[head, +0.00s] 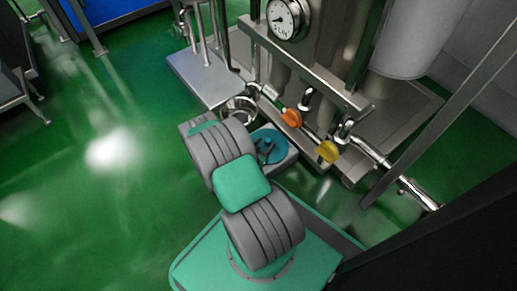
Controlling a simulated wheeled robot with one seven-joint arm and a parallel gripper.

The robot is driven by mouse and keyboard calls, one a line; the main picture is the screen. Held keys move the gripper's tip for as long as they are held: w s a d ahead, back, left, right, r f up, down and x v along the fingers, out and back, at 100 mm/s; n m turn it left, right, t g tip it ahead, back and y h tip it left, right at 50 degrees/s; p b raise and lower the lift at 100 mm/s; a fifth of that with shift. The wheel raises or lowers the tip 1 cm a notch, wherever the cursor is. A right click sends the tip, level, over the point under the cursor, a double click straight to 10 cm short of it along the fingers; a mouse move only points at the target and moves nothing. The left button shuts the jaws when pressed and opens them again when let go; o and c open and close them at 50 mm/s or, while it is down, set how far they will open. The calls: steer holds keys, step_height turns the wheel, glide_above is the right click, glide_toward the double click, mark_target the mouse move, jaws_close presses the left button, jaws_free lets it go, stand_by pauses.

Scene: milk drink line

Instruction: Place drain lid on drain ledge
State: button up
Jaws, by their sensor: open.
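A blue round piece (272,142), which may be the drain lid, shows just right of my arm in the head view. A dark shape lies across it, and I cannot tell what that is. It seems to rest on a pale grey block or ledge (287,162), partly hidden by my arm; I cannot tell if this is the drain ledge. A shiny round metal fitting (240,107) sits just behind my arm. My arm's thick grey and teal links fill the lower middle, and my gripper is hidden behind them.
A steel tank with a pressure gauge (288,19) stands behind. An orange valve handle (291,117) and a yellow one (327,151) are on its low pipework. A metal platform (203,78) lies at upper left of the piping. The green floor (90,190) at left is clear.

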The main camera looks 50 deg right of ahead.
steer(key=p+v, duration=0.2)
steer(key=v, duration=0.7)
steer(key=shift+w+r+p, duration=0.1)
steer(key=shift+p, duration=0.2)
steer(key=w+a+r+n+g+y, duration=0.15)
steer(key=w+a+r+y, duration=0.35)
steer(key=r, duration=0.5)
steer(key=w+a+r+n+y, duration=0.2)
steer(key=w+a+r, duration=0.45)
steer(key=r, duration=0.35)
steer(key=s+a+r+n+y, duration=0.3)
steer(key=s+a+r+n, duration=0.3)
steer(key=a+r, duration=0.3)
steer(key=s+a+r+n+t+y, duration=0.1)
steer(key=s+a+r+n+y, duration=0.2)
steer(key=s+a+r+n, duration=0.3)
steer(key=s+a+r, duration=0.1)
steer(key=a+r, duration=0.2)
steer(key=a, duration=0.1)
steer(key=shift+y, duration=0.3)
steer(key=shift+w+a+n, duration=0.1)
steer(key=shift+n, duration=0.15)
steer(key=shift+c, duration=0.6)
